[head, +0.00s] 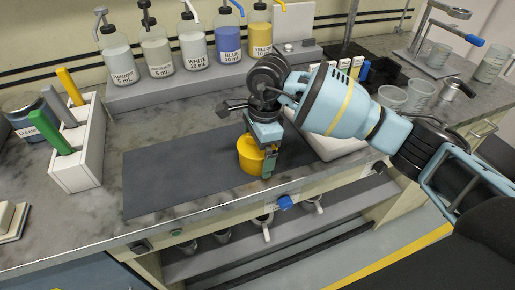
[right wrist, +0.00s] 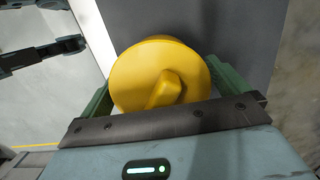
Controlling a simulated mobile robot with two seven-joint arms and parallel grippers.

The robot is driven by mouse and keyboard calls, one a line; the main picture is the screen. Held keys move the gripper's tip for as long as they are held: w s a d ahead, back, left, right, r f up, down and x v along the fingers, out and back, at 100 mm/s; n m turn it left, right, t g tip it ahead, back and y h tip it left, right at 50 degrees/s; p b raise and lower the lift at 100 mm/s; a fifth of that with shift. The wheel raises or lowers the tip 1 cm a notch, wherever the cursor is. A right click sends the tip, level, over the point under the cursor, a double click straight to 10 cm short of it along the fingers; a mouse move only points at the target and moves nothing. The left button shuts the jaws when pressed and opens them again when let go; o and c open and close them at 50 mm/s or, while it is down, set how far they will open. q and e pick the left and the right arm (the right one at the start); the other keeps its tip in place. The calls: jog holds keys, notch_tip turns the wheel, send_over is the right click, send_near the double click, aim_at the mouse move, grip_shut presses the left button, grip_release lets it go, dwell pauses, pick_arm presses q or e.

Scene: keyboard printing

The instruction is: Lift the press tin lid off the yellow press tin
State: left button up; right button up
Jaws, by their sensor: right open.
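The yellow press tin (head: 250,158) stands on the dark grey mat near the counter's front edge. Its yellow press tin lid (right wrist: 135,75), round with a raised grip bar, is seen from above in the right wrist view and appears to sit on the tin. My right gripper (head: 262,160) points down over the tin. Its green fingers are open, one on each side of the lid in the right wrist view (right wrist: 162,88). I cannot tell whether they touch it. The gripper hides part of the tin in the head view. My left gripper is not identifiable in these views.
Pump bottles stand on a grey riser (head: 160,92) at the back. A white rack (head: 78,150) with coloured handles stands at the left. Clear cups (head: 418,95) stand at the right. The mat (head: 170,178) left of the tin is bare.

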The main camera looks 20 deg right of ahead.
jog(key=r, duration=0.6)
jog(key=shift+d+r, duration=0.2)
jog(key=shift+d, duration=0.2)
jog(key=shift+d+r, duration=0.1)
jog(key=shift+r, duration=0.55)
